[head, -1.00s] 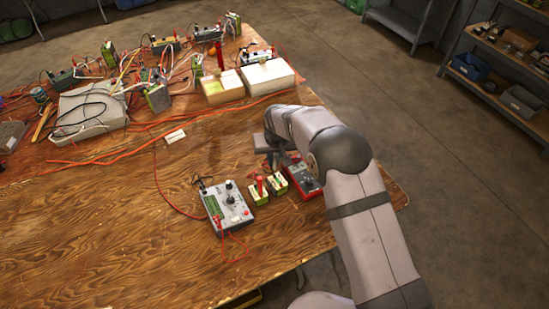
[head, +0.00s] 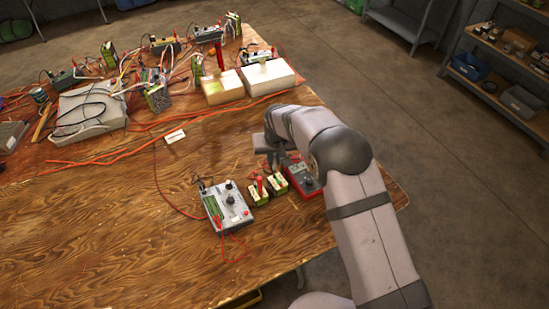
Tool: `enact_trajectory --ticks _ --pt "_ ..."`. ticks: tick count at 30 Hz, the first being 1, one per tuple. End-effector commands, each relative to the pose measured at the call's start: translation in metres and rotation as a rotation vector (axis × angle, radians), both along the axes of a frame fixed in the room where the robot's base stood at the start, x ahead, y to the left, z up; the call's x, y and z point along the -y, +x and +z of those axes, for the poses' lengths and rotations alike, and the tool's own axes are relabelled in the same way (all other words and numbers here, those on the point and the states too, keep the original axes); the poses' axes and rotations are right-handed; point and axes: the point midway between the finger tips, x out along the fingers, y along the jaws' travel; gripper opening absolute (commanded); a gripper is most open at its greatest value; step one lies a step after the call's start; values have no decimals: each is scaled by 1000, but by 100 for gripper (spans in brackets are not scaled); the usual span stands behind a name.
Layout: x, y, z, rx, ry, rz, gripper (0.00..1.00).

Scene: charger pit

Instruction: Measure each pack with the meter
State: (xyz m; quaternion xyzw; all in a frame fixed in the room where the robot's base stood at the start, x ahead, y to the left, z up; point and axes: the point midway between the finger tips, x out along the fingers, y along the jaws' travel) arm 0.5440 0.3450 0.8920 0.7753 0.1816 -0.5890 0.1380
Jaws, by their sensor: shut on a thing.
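My gripper (head: 281,160) points down over the near right part of the bench, just behind the red device. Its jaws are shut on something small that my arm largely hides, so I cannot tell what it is. Two small green and white packs stand side by side, the left one (head: 258,191) with a red upright piece on it and the right one (head: 278,182). A red-cased device with a dark dial (head: 303,179), perhaps the meter, lies right of them, partly behind my arm. A grey box with a knob and red leads (head: 228,205) lies to their left.
Two pale open-looking boxes (head: 222,89) and (head: 267,75) stand at the back of the wooden bench (head: 110,225). Wires, units and a grey case (head: 88,112) crowd the back left. A white label (head: 175,136) lies mid-bench. The front left is clear.

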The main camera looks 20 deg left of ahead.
Motion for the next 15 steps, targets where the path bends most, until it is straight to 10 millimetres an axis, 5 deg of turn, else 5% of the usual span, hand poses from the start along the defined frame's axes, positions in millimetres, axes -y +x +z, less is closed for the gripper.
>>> enact_trajectory --ticks 15 --pt "0 0 -7 0 0 0 0"
